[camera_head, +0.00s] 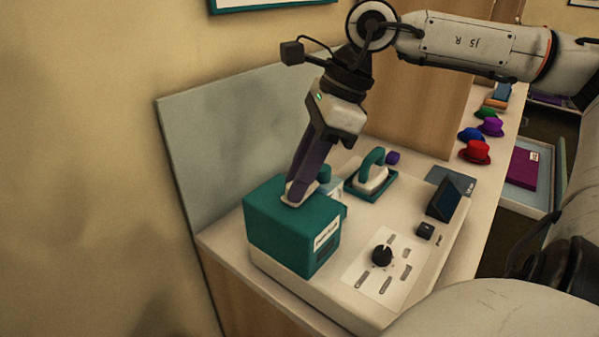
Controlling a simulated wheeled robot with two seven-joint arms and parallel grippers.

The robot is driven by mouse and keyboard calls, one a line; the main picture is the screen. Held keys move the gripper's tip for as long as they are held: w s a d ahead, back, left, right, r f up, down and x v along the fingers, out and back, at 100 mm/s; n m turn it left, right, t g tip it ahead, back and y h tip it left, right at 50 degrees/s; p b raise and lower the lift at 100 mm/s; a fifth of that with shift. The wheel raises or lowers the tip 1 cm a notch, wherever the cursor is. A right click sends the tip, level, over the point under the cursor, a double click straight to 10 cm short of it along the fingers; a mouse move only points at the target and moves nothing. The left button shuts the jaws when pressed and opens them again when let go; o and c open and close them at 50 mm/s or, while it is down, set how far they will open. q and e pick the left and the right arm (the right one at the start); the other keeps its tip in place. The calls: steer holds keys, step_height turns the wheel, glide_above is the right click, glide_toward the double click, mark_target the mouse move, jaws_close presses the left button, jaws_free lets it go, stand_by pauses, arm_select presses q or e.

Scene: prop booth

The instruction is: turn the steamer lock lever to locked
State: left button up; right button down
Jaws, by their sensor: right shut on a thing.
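The steamer unit is a teal box (275,232) with a white label and a dark slot on its front face. It stands at the left end of a cream console (345,300). My right gripper (299,194) comes down from above, tilted, with its fingertips at the top of the teal box. It is shut on the lock lever, which the fingers hide almost wholly, so its angle cannot be told. My left gripper is not in view.
A black knob (382,255) sits on a marked white plate. A small iron (372,175) with a teal handle rests behind, near a dark tilted screen (449,197). A grey panel (205,160) stands close behind the box. Small hats, one red (474,152), lie farther along the counter.

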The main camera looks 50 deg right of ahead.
steer(key=c, duration=1.5)
jaws_free()
steer(key=shift+c, duration=0.2)
steer(key=v, duration=1)
steer(key=shift+r, duration=0.15)
